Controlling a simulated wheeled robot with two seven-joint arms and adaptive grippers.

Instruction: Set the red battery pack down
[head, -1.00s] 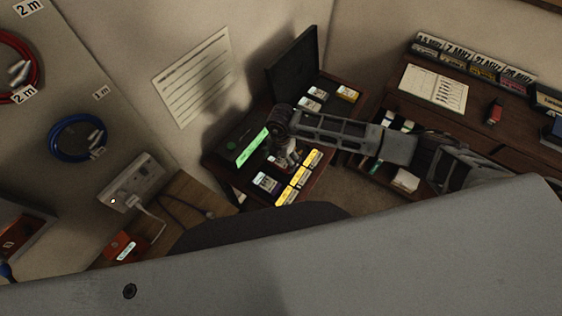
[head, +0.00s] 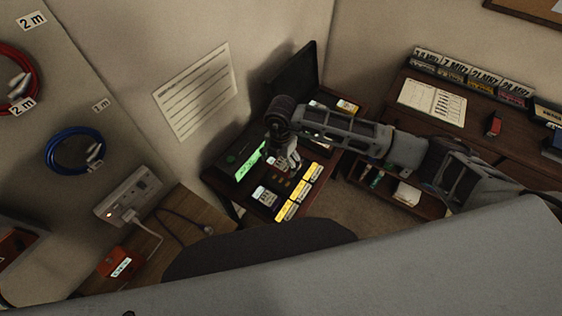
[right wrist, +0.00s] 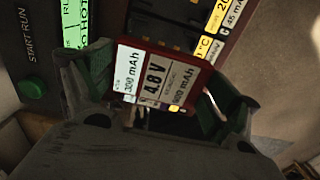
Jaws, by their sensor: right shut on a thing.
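In the right wrist view a red battery pack (right wrist: 171,74) shows between my right gripper's fingers (right wrist: 158,94). Its pale label reads 4.8 V, with mAh figures beside it. The gripper is shut on the pack. In the head view my right gripper (head: 288,160) points down over the small dark table, beside the device with the green display (head: 251,163). The pack itself is too small to make out there. Whether its underside touches anything is hidden. My left gripper is not in view.
Yellow-labelled packs (head: 299,193) stand in a row right of the gripper, with a white-labelled pack (head: 265,196) nearer. A dark raised lid (head: 293,76) stands behind. An orange-red box (head: 121,262) sits by the wall socket (head: 128,194). An open drawer (head: 400,190) lies right.

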